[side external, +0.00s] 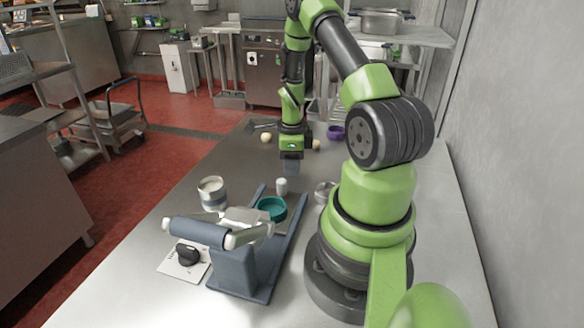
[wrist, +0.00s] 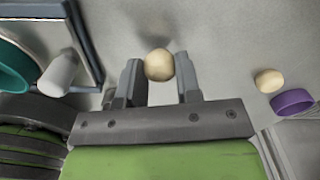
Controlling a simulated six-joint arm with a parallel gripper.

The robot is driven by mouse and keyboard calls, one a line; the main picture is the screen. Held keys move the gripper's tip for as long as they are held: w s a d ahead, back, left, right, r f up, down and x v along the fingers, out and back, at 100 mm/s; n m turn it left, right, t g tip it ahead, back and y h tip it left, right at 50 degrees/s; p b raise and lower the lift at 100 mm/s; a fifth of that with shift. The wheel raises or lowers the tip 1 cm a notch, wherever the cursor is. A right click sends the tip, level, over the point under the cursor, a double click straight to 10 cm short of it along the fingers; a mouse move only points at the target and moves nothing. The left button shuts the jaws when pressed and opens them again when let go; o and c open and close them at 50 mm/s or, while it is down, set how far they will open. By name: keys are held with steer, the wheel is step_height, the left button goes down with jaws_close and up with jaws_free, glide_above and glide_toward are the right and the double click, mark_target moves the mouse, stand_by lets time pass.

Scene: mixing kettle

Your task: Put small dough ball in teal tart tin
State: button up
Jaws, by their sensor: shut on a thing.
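The small dough ball (wrist: 159,65) is pale and round. In the wrist view it sits between the fingertips of my gripper (wrist: 160,76), which is shut on it. In the side view my gripper (side external: 291,167) points down over the table, and the held ball cannot be made out there. The teal tin also shows at the left edge of the wrist view (wrist: 14,70), partly cut off.
A white cylinder (side external: 282,186) stands between my gripper and the teal tin. Other dough balls lie left (side external: 266,138) and right (side external: 317,145) of my gripper, the right one near a purple tin (side external: 336,132). The mixer stand (side external: 240,272) and a striped cup (side external: 212,193) are nearer.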

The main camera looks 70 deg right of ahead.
step_height(320, 180, up, 8)
steer(key=a+n, duration=0.2)
steer(key=a, duration=0.3)
steer(key=a+n, duration=0.2)
steer(key=a, duration=0.3)
steer(key=a+n, duration=0.2)
steer(key=a, duration=0.4)
steer(key=shift+s+f, duration=0.2)
steer(key=shift+s, duration=0.05)
steer(key=shift+f, duration=1.8)
steer(key=shift+f, duration=0.4)
steer(key=o, duration=1.4)
